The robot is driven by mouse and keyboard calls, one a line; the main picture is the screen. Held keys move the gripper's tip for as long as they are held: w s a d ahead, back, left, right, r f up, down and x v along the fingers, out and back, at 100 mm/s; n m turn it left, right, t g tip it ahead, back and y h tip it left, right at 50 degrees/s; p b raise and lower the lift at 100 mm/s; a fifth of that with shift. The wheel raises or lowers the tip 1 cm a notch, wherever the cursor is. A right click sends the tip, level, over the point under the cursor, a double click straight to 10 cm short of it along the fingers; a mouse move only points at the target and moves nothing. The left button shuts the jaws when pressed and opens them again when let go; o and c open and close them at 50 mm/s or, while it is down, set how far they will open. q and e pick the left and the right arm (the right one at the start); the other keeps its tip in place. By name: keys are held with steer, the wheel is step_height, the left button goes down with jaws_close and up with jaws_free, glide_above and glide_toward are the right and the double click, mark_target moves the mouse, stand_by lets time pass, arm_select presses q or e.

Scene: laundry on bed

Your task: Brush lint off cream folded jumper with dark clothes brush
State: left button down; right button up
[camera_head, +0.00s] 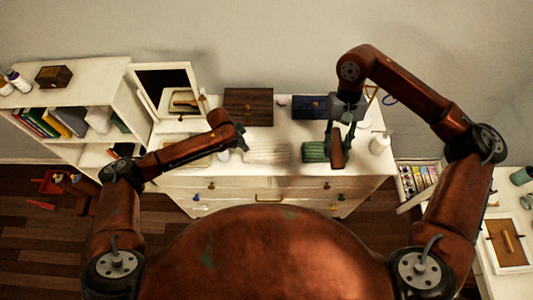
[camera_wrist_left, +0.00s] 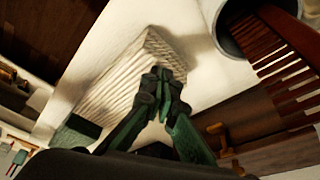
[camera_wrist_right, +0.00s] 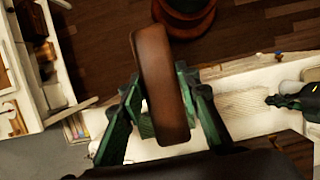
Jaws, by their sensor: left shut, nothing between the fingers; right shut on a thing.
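The cream folded jumper (camera_head: 267,153) lies flat on the white dresser top, ribbed and pale; it also shows in the left wrist view (camera_wrist_left: 128,78) and the right wrist view (camera_wrist_right: 245,103). My left gripper (camera_head: 241,146) is shut and empty at the jumper's left edge. In the left wrist view its closed fingertips (camera_wrist_left: 164,84) overlap the jumper's edge; I cannot tell whether they touch it. My right gripper (camera_head: 341,137) is shut on the brown clothes brush (camera_head: 338,153), to the right of the jumper. The brush (camera_wrist_right: 160,85) stands between the fingers, its bristles not visible.
Behind are a dark wooden box (camera_head: 248,106) and a blue box (camera_head: 308,107). A white bottle (camera_head: 379,143) stands at the right end, a mirror (camera_head: 168,90) at the left.

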arm_select(q)
steer(key=shift+r, duration=0.1)
arm_select(e)
steer(key=shift+r, duration=0.1)
